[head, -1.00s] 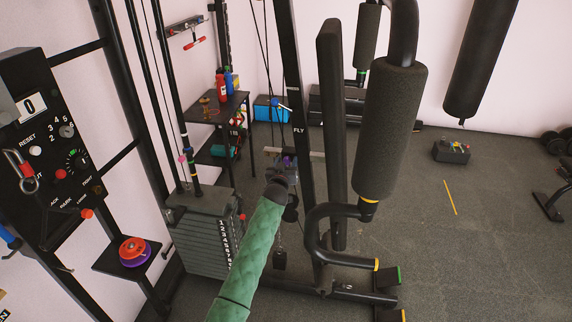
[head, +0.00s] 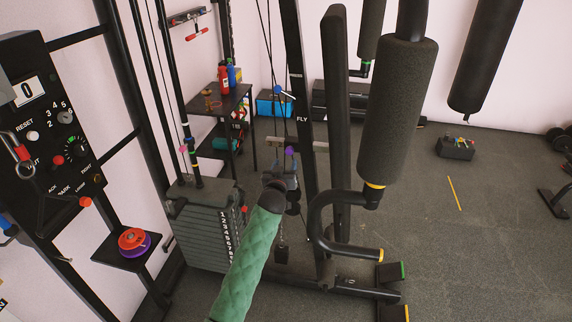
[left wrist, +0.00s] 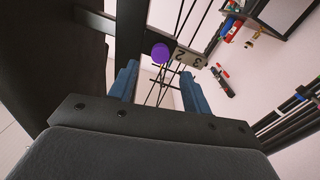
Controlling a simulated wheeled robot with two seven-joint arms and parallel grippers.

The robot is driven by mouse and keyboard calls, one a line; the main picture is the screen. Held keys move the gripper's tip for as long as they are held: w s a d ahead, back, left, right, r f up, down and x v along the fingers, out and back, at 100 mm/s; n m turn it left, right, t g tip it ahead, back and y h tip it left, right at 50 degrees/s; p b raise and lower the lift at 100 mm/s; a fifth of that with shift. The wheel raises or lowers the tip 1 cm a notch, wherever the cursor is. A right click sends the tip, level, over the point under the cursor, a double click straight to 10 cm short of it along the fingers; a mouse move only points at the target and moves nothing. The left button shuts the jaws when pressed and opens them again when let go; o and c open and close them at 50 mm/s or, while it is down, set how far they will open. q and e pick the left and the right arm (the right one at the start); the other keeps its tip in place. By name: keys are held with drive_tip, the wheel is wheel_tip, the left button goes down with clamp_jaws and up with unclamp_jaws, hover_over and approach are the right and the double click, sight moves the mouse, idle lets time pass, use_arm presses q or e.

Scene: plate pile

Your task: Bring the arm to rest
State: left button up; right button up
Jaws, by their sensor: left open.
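My left arm, in a green sleeve, rises from the bottom of the head view. My left gripper (head: 287,172) is at its far end, in front of the machine's upright, small and partly hidden by the dark wrist. In the left wrist view two blue fingers (left wrist: 158,88) stand wide apart with nothing gripped. A purple knob (left wrist: 160,53) shows beyond them, beside a tag with numbers (left wrist: 190,62). A purple spot (head: 291,151) also shows by the gripper in the head view. My right gripper is not in view.
A red disc (head: 132,239) lies on a purple one on a small shelf (head: 108,251) at left. The weight stack (head: 200,232), padded roller (head: 398,110) and bent bar (head: 322,232) crowd around the arm. Open floor (head: 480,220) lies at right.

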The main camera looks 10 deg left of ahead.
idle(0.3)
use_arm(q)
wheel_tip(320, 180, down, 19)
drive_tip(key=s+m+g, duration=0.3)
drive_tip(key=g, duration=0.3)
drive_tip(key=s+f+m+g+b, duration=0.1)
drive_tip(key=s+f+g, duration=0.1)
drive_tip(key=s+f, duration=0.7)
drive_tip(key=s+f+g+b, duration=0.15)
drive_tip(key=s+f, duration=0.35)
drive_tip(key=f, duration=0.8)
drive_tip(key=s+f+g, duration=0.2)
drive_tip(key=s+f, duration=0.7)
drive_tip(key=s, duration=0.5)
drive_tip(key=s+a+f+g+b, duration=0.1)
drive_tip(key=s+f+g, duration=0.1)
drive_tip(key=s+f, duration=0.7)
drive_tip(key=s+f+g, duration=0.2)
drive_tip(key=s+f, duration=0.7)
drive_tip(key=s, duration=1.1)
drive_tip(key=shift+s+a+g+b, duration=0.3)
drive_tip(key=shift+s+g+b, duration=0.05)
drive_tip(key=shift+b, duration=0.05)
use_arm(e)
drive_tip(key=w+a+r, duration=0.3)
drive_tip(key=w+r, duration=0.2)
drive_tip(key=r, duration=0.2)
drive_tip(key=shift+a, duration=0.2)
use_arm(q)
drive_tip(key=shift+w, duration=0.1)
